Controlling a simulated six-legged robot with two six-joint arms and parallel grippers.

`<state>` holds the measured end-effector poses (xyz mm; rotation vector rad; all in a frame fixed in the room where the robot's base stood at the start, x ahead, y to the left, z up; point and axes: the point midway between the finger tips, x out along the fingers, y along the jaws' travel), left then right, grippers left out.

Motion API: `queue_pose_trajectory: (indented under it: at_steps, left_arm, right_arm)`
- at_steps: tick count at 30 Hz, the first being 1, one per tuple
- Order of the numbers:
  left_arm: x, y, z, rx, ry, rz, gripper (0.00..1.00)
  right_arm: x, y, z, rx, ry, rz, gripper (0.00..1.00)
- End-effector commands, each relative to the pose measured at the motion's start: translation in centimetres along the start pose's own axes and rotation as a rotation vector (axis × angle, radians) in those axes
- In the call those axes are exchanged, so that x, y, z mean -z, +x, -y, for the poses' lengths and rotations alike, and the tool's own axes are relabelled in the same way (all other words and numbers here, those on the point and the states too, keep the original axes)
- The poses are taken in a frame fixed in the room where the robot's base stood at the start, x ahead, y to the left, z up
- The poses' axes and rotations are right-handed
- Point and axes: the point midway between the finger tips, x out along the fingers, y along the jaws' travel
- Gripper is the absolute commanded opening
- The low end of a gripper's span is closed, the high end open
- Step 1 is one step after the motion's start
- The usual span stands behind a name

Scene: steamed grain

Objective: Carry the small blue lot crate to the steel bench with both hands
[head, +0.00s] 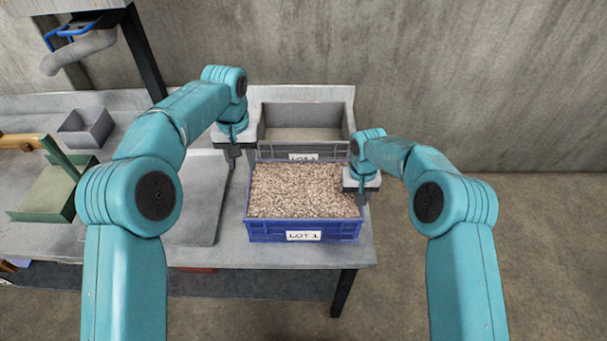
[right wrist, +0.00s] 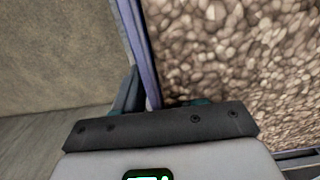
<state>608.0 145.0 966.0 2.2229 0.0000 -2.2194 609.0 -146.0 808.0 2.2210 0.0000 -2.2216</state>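The small blue lot crate (head: 268,232), labelled LOT 1 and filled with pale brown grain, stands level on the steel bench (head: 215,254) near its right end. My left gripper (head: 234,160) points down just left of the crate's far left side, apart from its wall; its finger gap is not clear. My right gripper (head: 361,197) is at the crate's right wall. In the right wrist view the blue rim (right wrist: 140,50) runs between its parted fingers, one outside and one over the grain. Whether a finger touches the wall is unclear.
A grey open bin (head: 302,115) with its own label stands directly behind the crate. A grey board (head: 195,205) lies left of it. A green tray (head: 50,195) and a small grey box (head: 86,128) are farther left. Open floor lies to the right.

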Motion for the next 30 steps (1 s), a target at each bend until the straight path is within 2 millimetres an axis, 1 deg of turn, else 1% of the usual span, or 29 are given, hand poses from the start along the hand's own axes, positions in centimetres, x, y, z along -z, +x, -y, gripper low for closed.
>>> queue_pose_trajectory:
  at_steps: [5, 9, 12, 15, 18, 21, 30]
  left_arm:
    - [0.0, 0.0, 0.0, 0.0, 0.0, 0.0, 0.4]
    - [0.0, 0.0, 0.0, 0.0, 0.0, 0.0, 0.4]
    - [0.0, 0.0, 0.0, 0.0, 0.0, 0.0, 0.4]
    - [0.0, 0.1, 0.0, 0.0, 0.0, 0.0, 0.4]
    - [0.0, 0.1, 0.0, 0.0, 0.0, 0.0, 0.4]
    - [0.0, 0.1, 0.0, 0.0, 0.0, 0.0, 0.4]
    - [0.0, 0.1, 0.0, 0.0, 0.0, 0.0, 0.4]
  right_arm:
    - [0.1, -3.6, 0.0, 0.0, 0.0, -0.006, 0.4]
    - [0.0, -6.9, 0.0, 0.001, 0.0, -0.005, 0.4]
    - [0.0, -8.9, 0.0, 0.0, 0.001, -0.005, 0.4]
    - [0.0, -10.3, 0.0, 0.0, 0.0, -0.003, 0.4]
    - [0.0, -11.1, 0.0, 0.001, -0.001, -0.002, 0.4]
    - [-0.1, -11.5, 0.0, 0.001, 0.0, -0.001, 0.4]
    - [-0.1, -11.5, 0.0, 0.0, 0.0, -0.001, 0.4]
